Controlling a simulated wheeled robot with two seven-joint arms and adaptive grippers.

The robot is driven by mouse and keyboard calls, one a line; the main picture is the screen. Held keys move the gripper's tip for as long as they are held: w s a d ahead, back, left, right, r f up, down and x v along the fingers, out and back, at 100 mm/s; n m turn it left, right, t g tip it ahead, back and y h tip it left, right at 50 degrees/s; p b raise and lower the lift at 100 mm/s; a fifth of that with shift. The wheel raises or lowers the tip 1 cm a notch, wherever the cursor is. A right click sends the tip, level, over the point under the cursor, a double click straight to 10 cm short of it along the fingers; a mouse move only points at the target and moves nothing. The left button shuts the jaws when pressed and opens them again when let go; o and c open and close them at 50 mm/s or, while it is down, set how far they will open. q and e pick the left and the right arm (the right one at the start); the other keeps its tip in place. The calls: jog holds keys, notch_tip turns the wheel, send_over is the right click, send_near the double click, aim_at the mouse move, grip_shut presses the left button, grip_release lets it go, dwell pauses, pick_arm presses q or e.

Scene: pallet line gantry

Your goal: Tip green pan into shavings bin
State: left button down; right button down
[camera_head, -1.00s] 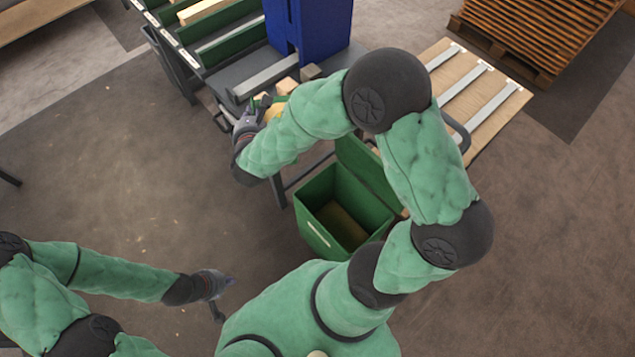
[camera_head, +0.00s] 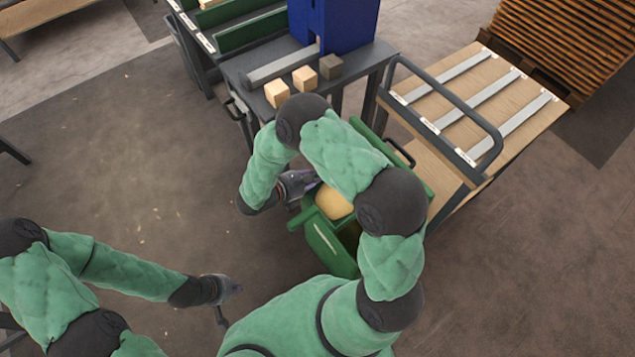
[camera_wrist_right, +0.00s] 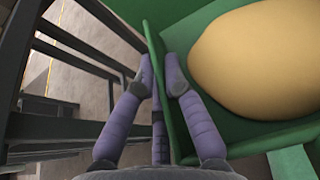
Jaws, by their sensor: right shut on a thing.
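The green pan (camera_wrist_right: 205,30) holds a smooth yellow mound of shavings (camera_wrist_right: 255,60), which also shows in the head view (camera_head: 335,203). My right gripper (camera_wrist_right: 161,82) is shut on the pan's side wall, one finger on each side. My left gripper (camera_head: 222,300) is open and empty at lower left, away from both.
A grey bench (camera_head: 240,75) with several small blocks (camera_head: 304,78) and a blue machine (camera_head: 345,22) stands behind the bin. A cart (camera_head: 455,120) with metal strips stands close on the right.

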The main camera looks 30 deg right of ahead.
aim_at(320, 185)
jog(key=shift+s+f, duration=0.35)
jog(key=shift+f, duration=0.2)
jog(key=shift+f+b, duration=2.35)
jog(key=shift+f, duration=0.55)
jog(key=shift+w+d+r+g+y, duration=0.1)
jog(key=shift+d+r+g+y, duration=0.1)
jog(key=shift+r+g+y, duration=0.1)
jog(key=shift+d+r+y, duration=0.2)
jog(key=shift+d+y, duration=0.05)
jog(key=shift+y, duration=0.45)
jog(key=shift+r+y+p, duration=0.15)
jog(key=shift+y+p, duration=0.15)
jog(key=shift+p, duration=0.4)
jog(key=d+g+y+p, duration=0.1)
jog(key=d+y+p, duration=0.6)
jog(key=p, duration=1.1)
jog(key=shift+w+y, duration=0.25)
jog(key=shift+y, duration=1.45)
